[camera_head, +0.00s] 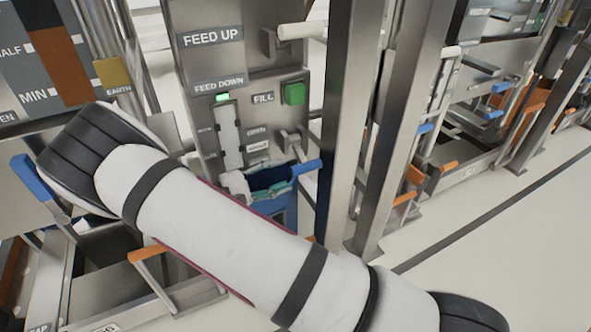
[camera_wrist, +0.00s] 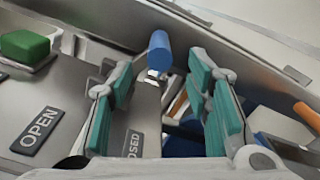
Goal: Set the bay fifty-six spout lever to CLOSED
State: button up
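The spout lever has a blue cylindrical knob (camera_wrist: 160,50) on a metal stem; in the head view its blue handle (camera_head: 307,167) points right, beside the grey control panel (camera_head: 200,62). My gripper (camera_wrist: 160,72) is open, with teal pads on both fingers. In the wrist view the knob lies between and just beyond the fingertips, with gaps on both sides. An OPEN plate (camera_wrist: 38,131) is left of the fingers. No bay number is readable.
A blue bin (camera_head: 283,212) is below my gripper. A steel post (camera_head: 347,120) stands close on the right. Another blue handle (camera_head: 34,178) is at far left. The aisle floor at right is clear.

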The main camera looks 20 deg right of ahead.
jog(key=shift+s+a, duration=0.1)
jog(key=shift+a, duration=1.45)
jog(key=s+d+r+m+g+y, duration=0.3)
jog(key=s+r+y, duration=0.3)
jog(key=s+r, duration=0.3)
jog(key=s+d+r+m+g+y, duration=0.2)
jog(key=s+d+r+y, duration=0.3)
jog(key=s+r, duration=0.4)
jog(key=s+a+r+t+y, duration=0.1)
jog(key=s+a+t+y, duration=0.2)
jog(key=s, duration=0.7)
jog(key=s+a+t+y, duration=0.2)
jog(key=s+a+y, duration=0.15)
jog(key=s, duration=0.65)
notch_tip(320, 180, up, 35)
jog(key=t+p, duration=0.3)
jog(key=p, duration=2.9)
jog(key=shift+d+t+p, duration=0.3)
jog(key=shift+d+p, duration=0.1)
